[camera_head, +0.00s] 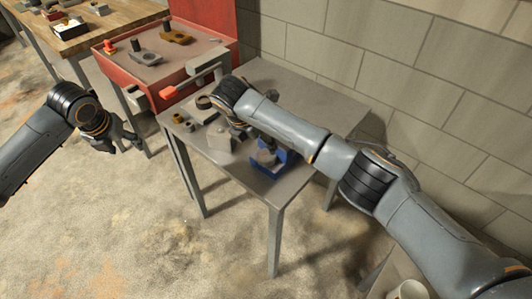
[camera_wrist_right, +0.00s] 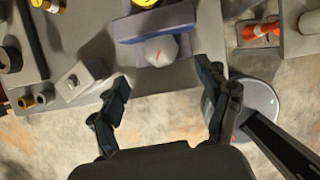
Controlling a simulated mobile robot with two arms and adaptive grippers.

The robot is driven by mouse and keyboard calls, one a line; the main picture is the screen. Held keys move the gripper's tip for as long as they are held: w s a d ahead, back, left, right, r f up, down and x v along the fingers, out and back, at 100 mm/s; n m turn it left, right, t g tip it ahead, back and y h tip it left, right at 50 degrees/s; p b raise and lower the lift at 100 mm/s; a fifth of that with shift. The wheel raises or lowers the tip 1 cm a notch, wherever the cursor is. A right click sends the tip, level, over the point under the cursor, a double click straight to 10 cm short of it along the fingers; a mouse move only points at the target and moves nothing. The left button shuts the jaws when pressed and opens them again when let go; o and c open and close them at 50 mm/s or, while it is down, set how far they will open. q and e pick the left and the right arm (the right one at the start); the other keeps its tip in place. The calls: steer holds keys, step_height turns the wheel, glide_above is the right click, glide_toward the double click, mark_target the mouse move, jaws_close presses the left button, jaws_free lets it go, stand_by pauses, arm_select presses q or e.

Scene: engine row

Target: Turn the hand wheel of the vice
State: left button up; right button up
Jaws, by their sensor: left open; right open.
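The vice is blue and stands near the front edge of the grey table in the head view (camera_head: 283,160). Its body is partly hidden by my right arm. In the right wrist view the vice (camera_wrist_right: 128,27) is at top centre, with a pale grey hand wheel (camera_wrist_right: 160,51) bearing a red mark. My right gripper (camera_wrist_right: 163,82) is open and empty, its fingers on either side of the wheel in the picture and apart from it. In the head view the right gripper (camera_head: 248,130) is partly hidden by its own arm. My left gripper (camera_head: 130,142) is open over the floor, left of the table.
The grey table (camera_head: 235,173) also carries a grey block (camera_head: 219,138) and small brass-coloured parts (camera_head: 183,121). A red cart (camera_head: 150,86) with tools stands behind it at left. A block wall (camera_head: 400,60) rises behind. A wooden bench (camera_head: 95,30) is at top left.

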mark_target(267, 154)
steer(key=x, duration=0.9)
steer(key=shift+f, duration=0.2)
steer(key=shift+c, duration=0.3)
steer(key=c, duration=1.1)
